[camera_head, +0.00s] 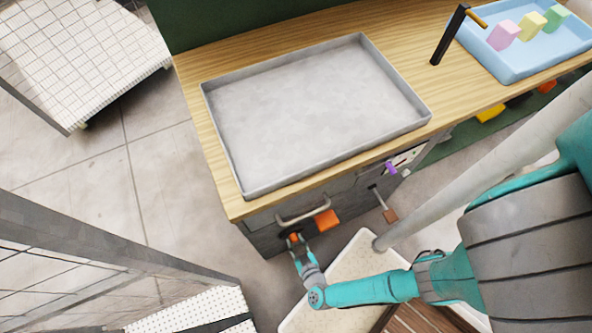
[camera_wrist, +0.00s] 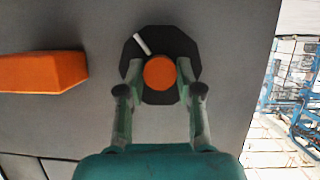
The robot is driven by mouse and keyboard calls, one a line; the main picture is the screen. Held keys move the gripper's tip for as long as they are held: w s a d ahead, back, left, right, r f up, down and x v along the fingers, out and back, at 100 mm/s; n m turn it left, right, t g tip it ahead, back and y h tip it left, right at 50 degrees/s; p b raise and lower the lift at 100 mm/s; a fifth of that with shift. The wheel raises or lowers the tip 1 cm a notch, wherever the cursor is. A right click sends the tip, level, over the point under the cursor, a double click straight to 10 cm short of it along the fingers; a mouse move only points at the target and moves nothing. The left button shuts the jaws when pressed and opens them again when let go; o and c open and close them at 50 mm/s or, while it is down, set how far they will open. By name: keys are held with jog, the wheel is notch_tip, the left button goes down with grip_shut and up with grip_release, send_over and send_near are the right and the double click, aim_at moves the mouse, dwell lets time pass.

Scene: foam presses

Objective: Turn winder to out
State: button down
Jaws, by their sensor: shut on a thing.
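The winder (camera_wrist: 160,73) is a dark eight-sided dial with a round orange hub, set on a grey panel. A short white mark on it points to the upper left in the wrist view. My gripper (camera_wrist: 159,80) is shut on the hub, one finger on each side. In the head view the gripper (camera_head: 295,240) meets the bench's grey front, and the winder (camera_head: 283,235) is mostly hidden behind it. No lettering for "out" can be read.
An orange block (camera_wrist: 40,72) juts from the panel left of the winder in the wrist view. The wooden bench (camera_head: 225,190) carries a grey tray (camera_head: 320,105) and a blue tray (camera_head: 510,70) with foam pieces. A purple-tipped lever (camera_head: 391,168) sticks out farther right.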

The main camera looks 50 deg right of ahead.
jog(key=shift+m, duration=0.3)
jog(key=m+y, duration=0.1)
jog(key=m+t, duration=0.1)
jog(key=shift+s+d+m+y, duration=0.1)
jog(key=shift+d+m+y, duration=0.1)
jog(key=shift+m+y, duration=0.15)
jog(key=m+t+y, duration=0.1)
jog(key=m, duration=0.1)
jog(key=m+t+y, duration=0.1)
jog(key=m, duration=0.2)
jog(key=m+t+y, duration=0.1)
jog(key=m, duration=0.2)
jog(key=shift+d+f+m+t+y, duration=0.15)
jog(key=shift+f+m+t+y, duration=0.1)
jog(key=shift+t, duration=0.15)
jog(key=c, duration=1.9)
grip_release()
jog(key=shift+f+m+t, duration=0.3)
jog(key=shift+m+t, duration=0.1)
jog(key=shift+m, duration=0.5)
jog(key=shift+o, duration=0.2)
jog(key=shift+r+m, duration=0.25)
jog(key=shift+m, duration=0.25)
grip_shut()
jog(key=o, duration=1.1)
grip_release()
